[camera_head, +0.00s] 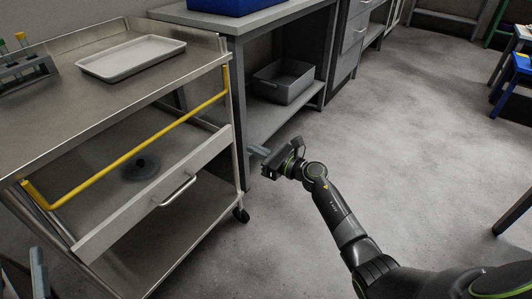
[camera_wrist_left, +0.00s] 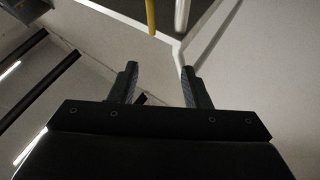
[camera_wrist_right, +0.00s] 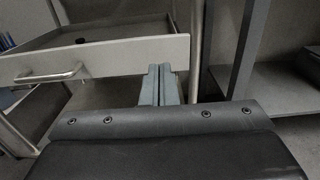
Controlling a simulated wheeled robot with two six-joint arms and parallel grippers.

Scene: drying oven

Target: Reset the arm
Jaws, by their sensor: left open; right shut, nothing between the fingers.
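My right gripper (camera_head: 259,151) reaches in from the lower right in the head view. It is off the right end of the metal cart (camera_head: 110,128), over the floor. In the right wrist view its two fingers (camera_wrist_right: 160,84) are together with nothing between them, in front of the right end of the cart's drawer (camera_wrist_right: 110,57). My left gripper (camera_wrist_left: 158,85) shows in the left wrist view with its fingers apart and empty. In the head view only a small dark part at the lower left edge may belong to it.
The cart has a yellow rail (camera_head: 130,155) and a drawer handle (camera_head: 178,190). A grey tray (camera_head: 132,57) and a tube rack (camera_head: 24,70) stand on its top. A workbench with a grey bin (camera_head: 283,82) on its lower shelf stands behind.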

